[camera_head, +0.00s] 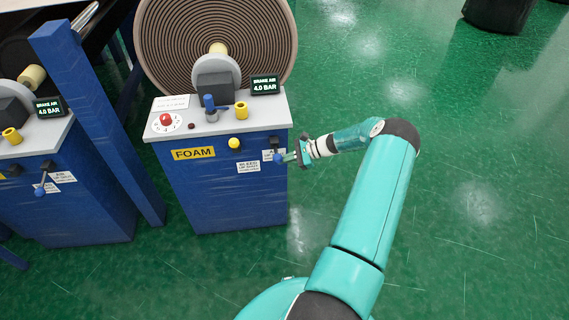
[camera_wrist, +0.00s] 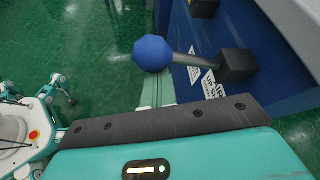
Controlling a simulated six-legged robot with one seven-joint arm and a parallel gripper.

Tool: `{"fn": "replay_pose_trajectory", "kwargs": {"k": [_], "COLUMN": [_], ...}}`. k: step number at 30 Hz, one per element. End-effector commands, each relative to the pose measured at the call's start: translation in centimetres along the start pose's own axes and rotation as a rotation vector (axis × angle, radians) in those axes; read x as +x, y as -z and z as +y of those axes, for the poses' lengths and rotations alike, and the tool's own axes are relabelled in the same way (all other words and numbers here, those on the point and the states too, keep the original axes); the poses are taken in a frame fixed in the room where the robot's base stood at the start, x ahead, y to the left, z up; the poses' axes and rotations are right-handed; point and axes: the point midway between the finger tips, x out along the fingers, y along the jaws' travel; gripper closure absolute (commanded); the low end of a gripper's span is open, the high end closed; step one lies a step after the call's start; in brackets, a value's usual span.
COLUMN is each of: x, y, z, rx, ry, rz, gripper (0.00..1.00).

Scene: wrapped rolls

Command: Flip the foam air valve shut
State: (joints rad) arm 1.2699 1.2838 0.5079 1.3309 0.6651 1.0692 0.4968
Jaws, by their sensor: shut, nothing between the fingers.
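The foam air valve sits on the front of the blue cabinet marked FOAM. Its blue ball knob (camera_head: 278,157) shows just below a dark pivot block (camera_head: 274,142) in the head view. In the wrist view the blue knob (camera_wrist: 153,53) is on a grey stem that runs from the dark pivot block (camera_wrist: 238,66). My gripper (camera_head: 290,157) is at the knob's right side in the head view. Its fingers (camera_wrist: 158,90) are shut and empty, with their tips by the knob in the wrist view. The knob partly covers the tips, and I cannot tell whether they touch.
The FOAM cabinet (camera_head: 215,190) carries a red button (camera_head: 166,119), a yellow knob (camera_head: 234,143), a blue-topped lever (camera_head: 209,103) and a gauge reading 4.0 BAR (camera_head: 265,85). A large wound roll (camera_head: 165,40) stands behind. A similar cabinet (camera_head: 80,205) is left.

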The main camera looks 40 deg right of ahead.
Motion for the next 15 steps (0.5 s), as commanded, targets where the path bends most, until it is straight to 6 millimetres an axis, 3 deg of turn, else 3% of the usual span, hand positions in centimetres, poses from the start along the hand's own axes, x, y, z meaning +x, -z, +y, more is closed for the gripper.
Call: {"fn": "replay_pose_trajectory", "kwargs": {"k": [15], "x": [-1.4], "y": [-3.2], "z": [-2.5], "rx": [0.420], "ry": [-0.218], "rz": [-0.001], "gripper": [1.00]}}
